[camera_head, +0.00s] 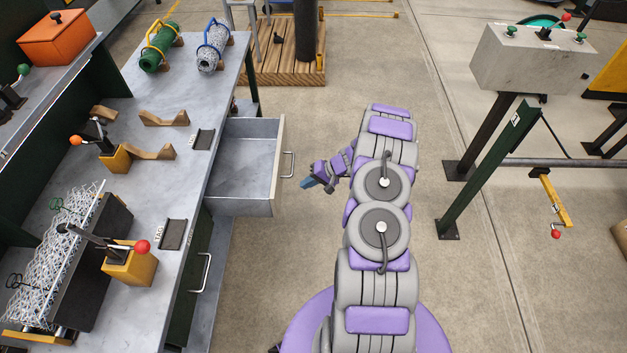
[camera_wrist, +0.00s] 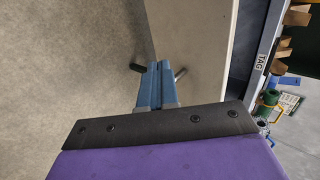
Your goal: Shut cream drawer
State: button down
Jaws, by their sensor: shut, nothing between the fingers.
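The cream drawer (camera_head: 279,150) stands pulled out from the right side of the workbench, its grey inside empty as far as I see. Its bar handle (camera_head: 289,164) is on the outer face. My gripper (camera_head: 304,184) is shut and empty, just right of the drawer front near the handle. In the wrist view the shut blue fingertips (camera_wrist: 158,65) point at the pale drawer front (camera_wrist: 192,35). Ends of the dark handle (camera_wrist: 137,68) show on both sides of the fingers, which hide its middle. I cannot tell whether they touch.
The workbench (camera_head: 190,90) carries green and grey rolls, wooden cradles and levers. A dark green drawer below has a handle (camera_head: 203,272) and looks shut. A wooden pallet (camera_head: 285,68) lies behind. A control stand (camera_head: 530,58) stands right. Floor between bench and arm is clear.

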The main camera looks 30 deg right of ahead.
aim_at(279, 191)
jog(key=shift+w+a+f+b, duration=0.3)
jog(key=shift+w+a+f, duration=0.4)
jog(key=shift+a, duration=0.35)
jog(key=shift+w+a+f+b, duration=0.25)
jog(key=shift+w+a+f, duration=0.2)
jog(key=shift+w+a, duration=0.45)
jog(key=shift+w+a+f+b, duration=0.3)
jog(key=shift+w+a+f, duration=0.3)
jog(key=shift+a, duration=0.6)
jog(key=shift+d, duration=0.1)
